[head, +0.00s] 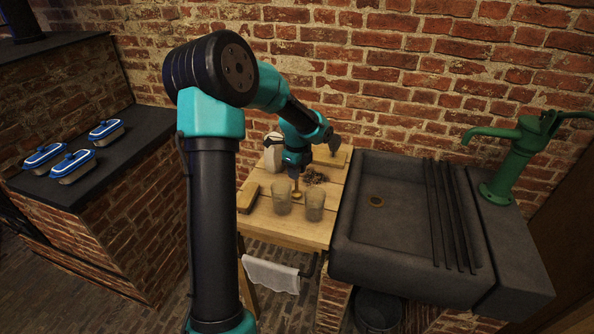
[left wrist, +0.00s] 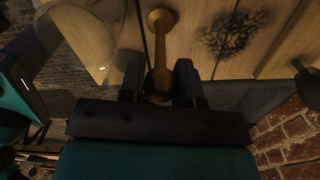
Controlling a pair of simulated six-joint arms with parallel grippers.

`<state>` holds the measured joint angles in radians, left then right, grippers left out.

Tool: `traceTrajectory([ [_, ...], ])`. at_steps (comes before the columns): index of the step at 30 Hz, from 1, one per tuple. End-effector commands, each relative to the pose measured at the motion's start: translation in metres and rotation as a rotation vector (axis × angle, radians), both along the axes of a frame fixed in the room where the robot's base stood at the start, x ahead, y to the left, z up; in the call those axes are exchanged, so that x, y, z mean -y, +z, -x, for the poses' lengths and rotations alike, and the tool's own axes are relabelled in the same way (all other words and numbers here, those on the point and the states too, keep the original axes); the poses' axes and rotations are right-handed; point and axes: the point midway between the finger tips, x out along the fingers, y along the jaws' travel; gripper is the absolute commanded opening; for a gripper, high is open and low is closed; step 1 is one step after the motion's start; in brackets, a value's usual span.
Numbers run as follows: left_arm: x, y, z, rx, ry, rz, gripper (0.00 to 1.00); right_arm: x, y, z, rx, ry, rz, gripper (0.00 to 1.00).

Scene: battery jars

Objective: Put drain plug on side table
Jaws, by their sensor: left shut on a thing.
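The drain plug (head: 297,195) is a small brass piece with a stem and a wider end. My left gripper (head: 295,179) is shut on it over the wooden side table (head: 256,222), behind the two glasses. In the left wrist view the plug (left wrist: 161,52) lies between the two dark fingers (left wrist: 158,82), its far end against the background of the table boards. I cannot tell whether the plug touches the table top. My right gripper is not in view.
Two clear glasses (head: 282,201) (head: 314,206) stand near the table's front. A wooden block (head: 248,198) lies at its left edge, and a dark patch (head: 314,177) lies behind. The stone sink (head: 400,235) with a brass drain ring (head: 375,201) adjoins on the right.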

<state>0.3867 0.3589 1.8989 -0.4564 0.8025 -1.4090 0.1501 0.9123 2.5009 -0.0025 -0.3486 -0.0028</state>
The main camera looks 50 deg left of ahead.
Motion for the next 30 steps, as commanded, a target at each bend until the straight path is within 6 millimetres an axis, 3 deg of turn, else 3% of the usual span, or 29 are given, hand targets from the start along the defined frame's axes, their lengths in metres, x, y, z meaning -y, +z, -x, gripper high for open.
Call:
traceTrajectory([
  [11,-0.0001,-0.0023,-0.0003,0.001,-0.001,-0.001,0.0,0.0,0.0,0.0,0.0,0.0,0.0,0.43],
  [12,0.0001,-0.0032,-0.0002,0.001,-0.001,0.0,0.32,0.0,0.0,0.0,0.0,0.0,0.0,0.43],
  [18,0.0001,-0.0029,-0.0002,0.001,-0.001,0.0,0.51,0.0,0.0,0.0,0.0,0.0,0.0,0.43],
  [20,0.0001,-0.0029,-0.0002,0.001,-0.001,0.0,0.56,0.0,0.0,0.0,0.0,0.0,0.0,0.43],
  [30,0.0,0.0006,-0.0004,0.002,-0.001,0.0,0.56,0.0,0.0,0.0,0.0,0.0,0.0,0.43],
])
